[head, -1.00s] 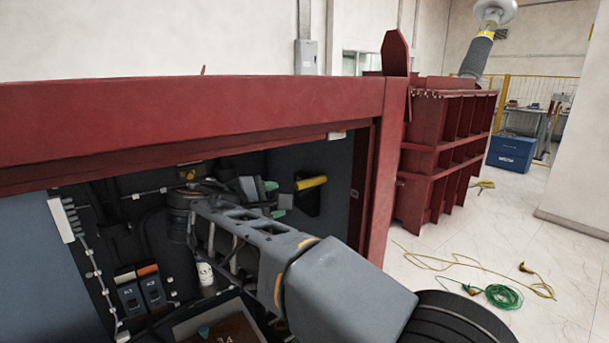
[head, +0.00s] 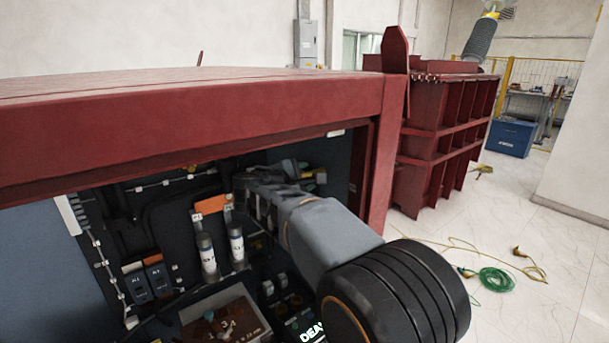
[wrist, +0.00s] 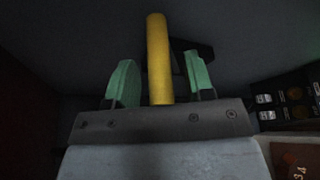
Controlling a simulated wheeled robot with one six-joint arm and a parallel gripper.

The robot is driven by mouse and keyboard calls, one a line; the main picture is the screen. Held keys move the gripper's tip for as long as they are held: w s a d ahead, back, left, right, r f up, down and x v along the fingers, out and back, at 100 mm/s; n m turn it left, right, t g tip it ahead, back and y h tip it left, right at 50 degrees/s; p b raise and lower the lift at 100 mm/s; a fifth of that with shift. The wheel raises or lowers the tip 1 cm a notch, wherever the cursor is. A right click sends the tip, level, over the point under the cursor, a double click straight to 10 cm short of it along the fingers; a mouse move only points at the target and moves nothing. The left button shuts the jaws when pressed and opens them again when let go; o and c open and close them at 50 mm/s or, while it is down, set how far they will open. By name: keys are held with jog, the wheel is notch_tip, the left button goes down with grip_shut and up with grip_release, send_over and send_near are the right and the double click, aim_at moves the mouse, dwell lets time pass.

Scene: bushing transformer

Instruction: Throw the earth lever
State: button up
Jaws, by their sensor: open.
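The earth lever is a round yellow bar (wrist: 158,50) on a dark panel, seen end-up in the wrist view. My gripper (wrist: 158,78) is open, with one green fingertip on each side of the bar. Gaps show on both sides, so the fingers do not grip it. In the head view my gripper (head: 303,170) is at the dark back panel inside the red cabinet. My arm and gripper hide most of the lever there.
The red cabinet frame (head: 200,125) borders the opening above and to the right. Two grey cylinders (head: 207,253), breakers (head: 145,281) and a brown numbered panel (head: 225,322) are inside. Green cable (head: 495,279) lies on the floor outside.

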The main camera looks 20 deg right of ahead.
jog(key=shift+w+d, duration=0.1)
jog(key=shift+d, duration=0.1)
jog(key=shift+c, duration=0.3)
grip_shut()
jog(key=shift+f, duration=0.1)
